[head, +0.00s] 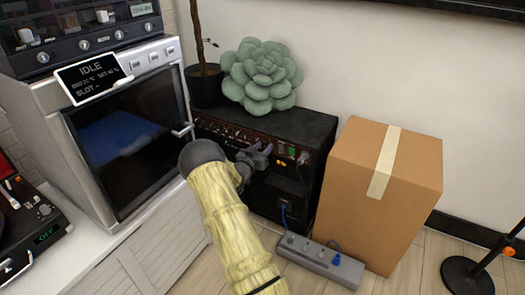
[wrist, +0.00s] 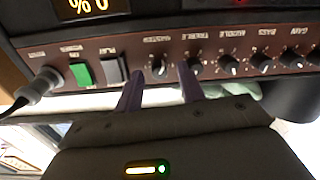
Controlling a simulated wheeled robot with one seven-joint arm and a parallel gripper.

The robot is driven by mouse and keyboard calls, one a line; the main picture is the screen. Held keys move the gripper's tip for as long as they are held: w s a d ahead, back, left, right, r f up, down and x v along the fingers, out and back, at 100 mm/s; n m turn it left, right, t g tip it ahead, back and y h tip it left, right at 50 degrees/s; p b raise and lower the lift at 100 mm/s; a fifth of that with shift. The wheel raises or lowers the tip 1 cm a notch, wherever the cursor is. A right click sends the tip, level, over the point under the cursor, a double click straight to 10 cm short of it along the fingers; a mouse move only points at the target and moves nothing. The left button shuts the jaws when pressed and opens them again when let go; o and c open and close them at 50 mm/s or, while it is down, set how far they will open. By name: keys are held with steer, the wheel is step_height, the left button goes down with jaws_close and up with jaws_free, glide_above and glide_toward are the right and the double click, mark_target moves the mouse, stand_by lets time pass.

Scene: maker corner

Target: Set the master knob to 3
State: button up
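The black amplifier (head: 300,128) stands against the wall, with a dark red control panel across its front. In the wrist view the panel (wrist: 107,50) shows a row of knobs with labels upside down. The master knob (wrist: 158,69) is small and dark with a pale pointer mark; I cannot read its setting. My gripper (wrist: 161,74) is open, its two purple fingers on either side of the master knob; contact cannot be told. My gripper (head: 255,153) also shows at the amplifier's front in the head view, where it hides part of the panel.
The treble knob (wrist: 194,66) is close beside one finger. A green switch (wrist: 81,73) and a plugged cable (wrist: 40,88) are to the left. A cardboard box (head: 400,180) and a power strip (head: 318,263) stand near the amplifier. A green plush succulent (head: 262,75) sits on top.

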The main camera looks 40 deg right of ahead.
steer(key=shift+c, duration=0.2)
jaws_close()
steer(key=shift+m, duration=0.4)
steer(key=m+b, duration=0.1)
steer(key=m, duration=0.3)
steer(key=shift+f, duration=0.1)
steer(key=m+b, duration=0.1)
steer(key=m, duration=0.3)
steer(key=shift+f+m, duration=0.1)
steer(key=shift+m, duration=0.3)
steer(key=m+b, duration=0.2)
steer(key=m, duration=0.2)
steer(key=shift+m+b, duration=0.3)
steer(key=shift+b, duration=0.05)
steer(key=shift+m+b, duration=1.1)
steer(key=shift+m, duration=0.9)
